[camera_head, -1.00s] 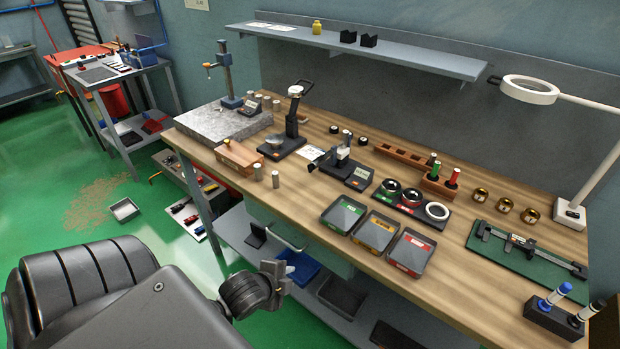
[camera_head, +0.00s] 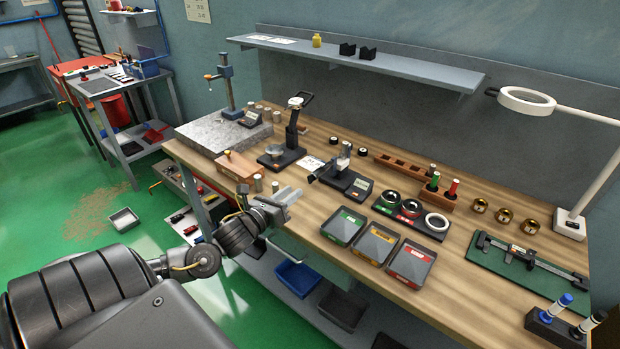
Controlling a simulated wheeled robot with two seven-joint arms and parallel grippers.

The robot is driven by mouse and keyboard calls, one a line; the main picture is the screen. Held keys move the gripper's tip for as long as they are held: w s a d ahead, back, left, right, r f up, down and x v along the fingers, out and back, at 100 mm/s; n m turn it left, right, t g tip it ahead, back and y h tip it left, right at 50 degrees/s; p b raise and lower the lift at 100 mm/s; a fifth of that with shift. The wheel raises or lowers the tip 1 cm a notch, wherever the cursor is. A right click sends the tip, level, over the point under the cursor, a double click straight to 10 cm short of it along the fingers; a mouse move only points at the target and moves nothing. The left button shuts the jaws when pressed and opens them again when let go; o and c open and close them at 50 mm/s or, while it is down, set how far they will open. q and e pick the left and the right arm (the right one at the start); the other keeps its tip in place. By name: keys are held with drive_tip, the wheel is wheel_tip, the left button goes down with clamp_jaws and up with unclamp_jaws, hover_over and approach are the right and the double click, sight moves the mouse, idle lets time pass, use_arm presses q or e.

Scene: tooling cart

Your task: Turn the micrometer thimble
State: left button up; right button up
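What looks like the micrometer is the dark device (camera_head: 347,181) with a small display, standing on the middle of the wooden bench. Its parts are small here, and I cannot clearly single out the thimble. My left gripper (camera_head: 287,197) is at the bench's front edge, to the left of and nearer than this device, and apart from it. Its grey fingers point right, toward the bench. I see nothing held in them, but the gap between them is not clear. My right gripper is not in view.
Three part trays, green (camera_head: 342,224), yellow (camera_head: 374,243) and red (camera_head: 411,263), stand at the front edge right of my gripper. A dial gauge stand (camera_head: 289,150) and a granite block (camera_head: 223,133) are behind it.

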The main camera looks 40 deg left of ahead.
sight(310, 181)
use_arm(q)
drive_tip(key=w+p, duration=0.2)
drive_tip(key=w, duration=0.7)
drive_tip(key=shift+w, duration=0.15)
clamp_jaws()
drive_tip(key=shift+n, duration=0.4)
